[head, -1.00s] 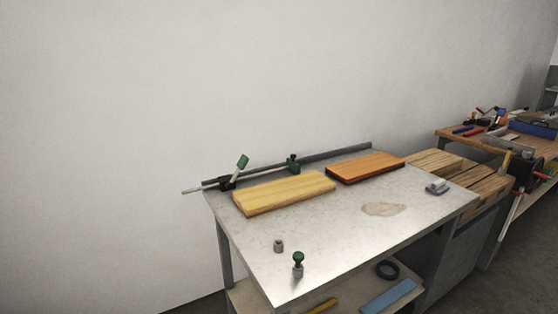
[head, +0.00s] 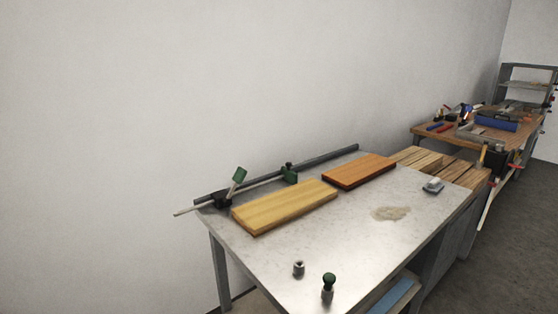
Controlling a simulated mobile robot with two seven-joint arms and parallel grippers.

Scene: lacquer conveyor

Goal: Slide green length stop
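The green length stop (head: 290,174) sits on the dark fence rail (head: 325,159) along the back edge of the metal table. It stands behind the gap between a pale yellow board (head: 284,206) and an orange-brown board (head: 358,171). Further left on the rail is a dark clamp body (head: 222,199) with a raised green-topped lever (head: 239,175). A thin pale rod sticks out past the table's left end. Neither of my grippers is in view.
The metal table (head: 345,242) bears a small metal nut-like piece (head: 299,268), a green-knobbed part (head: 328,286) near the front, a grey-white block (head: 433,186) and a tan stain. A cluttered workbench (head: 430,135) stands at the right. Floor at the right is clear.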

